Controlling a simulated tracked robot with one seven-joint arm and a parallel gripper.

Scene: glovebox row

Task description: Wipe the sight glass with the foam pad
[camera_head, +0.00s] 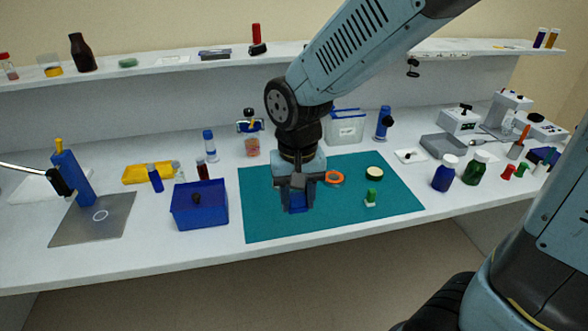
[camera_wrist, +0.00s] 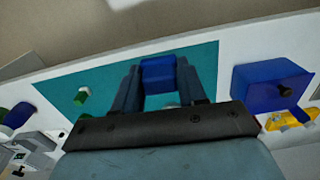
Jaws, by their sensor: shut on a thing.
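My gripper (camera_head: 297,190) is shut on a blue block (camera_head: 298,203), which looks like the foam pad. It holds the block low over the teal mat (camera_head: 265,220); I cannot tell whether the block touches the mat. In the wrist view the block (camera_wrist: 158,75) sits between the two fingers (camera_wrist: 160,85). I cannot be sure which thing is the sight glass. A pale round disc with a dark rim (camera_head: 374,173) lies on the mat to the right. A grey plate with a white ring mark (camera_head: 88,228) lies at the far left.
On the mat are an orange ring (camera_head: 334,177) and a small green and white piece (camera_head: 371,199). A blue bin (camera_head: 199,216) stands left of the mat, a clear tub (camera_head: 345,128) behind it. Bottles (camera_head: 444,173) stand to the right. The mat's front is clear.

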